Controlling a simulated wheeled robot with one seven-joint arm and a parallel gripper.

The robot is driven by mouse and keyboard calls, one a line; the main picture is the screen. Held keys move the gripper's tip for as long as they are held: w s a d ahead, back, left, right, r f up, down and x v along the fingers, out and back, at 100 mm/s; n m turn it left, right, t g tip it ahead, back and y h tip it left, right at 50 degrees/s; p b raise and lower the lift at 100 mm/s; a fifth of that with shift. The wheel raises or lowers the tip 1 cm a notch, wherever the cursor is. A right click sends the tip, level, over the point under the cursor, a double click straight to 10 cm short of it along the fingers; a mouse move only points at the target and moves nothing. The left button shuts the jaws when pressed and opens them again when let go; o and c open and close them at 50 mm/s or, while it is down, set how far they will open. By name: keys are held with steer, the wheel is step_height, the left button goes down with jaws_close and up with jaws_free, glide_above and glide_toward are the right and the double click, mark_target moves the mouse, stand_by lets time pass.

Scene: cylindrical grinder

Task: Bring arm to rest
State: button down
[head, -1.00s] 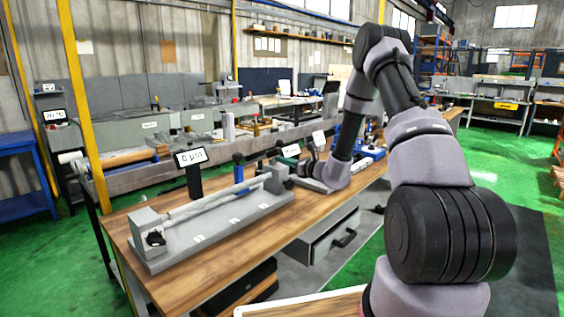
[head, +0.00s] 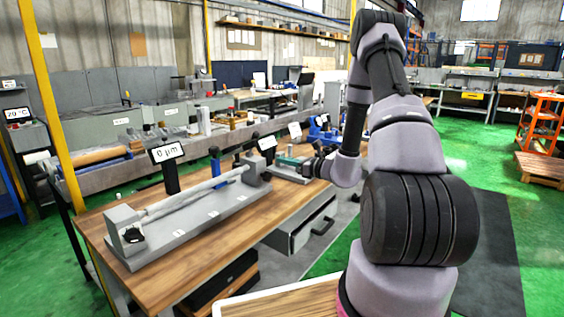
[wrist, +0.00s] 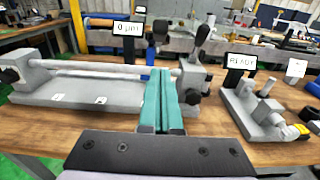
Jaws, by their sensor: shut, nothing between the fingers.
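My arm rises on the right in the head view and bends down over the workbench (head: 210,262). In the wrist view my gripper (wrist: 161,72) shows two teal fingers pressed together with nothing between them. They point forward over the bench, in front of the right end of a grey bench fixture (wrist: 75,93) that carries a long pale shaft (wrist: 95,68).
A display reading "0 µm" (wrist: 129,29) stands behind the fixture. A "READY" display (wrist: 241,61) stands behind a second grey device (wrist: 262,115) on the right. A grey drawer (head: 300,228) hangs under the bench. Green floor (head: 495,160) is open at the right.

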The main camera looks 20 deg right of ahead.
steer(key=s+a+r+n+g+y, duration=0.3)
steer(key=s+a+r+n+g, duration=0.7)
steer(key=s+a+r+n, duration=0.45)
steer(key=s+d+r+n+t+h, duration=0.1)
steer(key=s+d+r+n+h, duration=0.4)
steer(key=s, duration=0.4)
steer(key=s+d+r+n+t+h, duration=0.2)
steer(key=s+d+r+n+h, duration=0.3)
steer(key=s, duration=0.4)
steer(key=shift+d+r+h, duration=0.6)
steer(key=shift+d+r, duration=0.05)
steer(key=shift+r, duration=0.35)
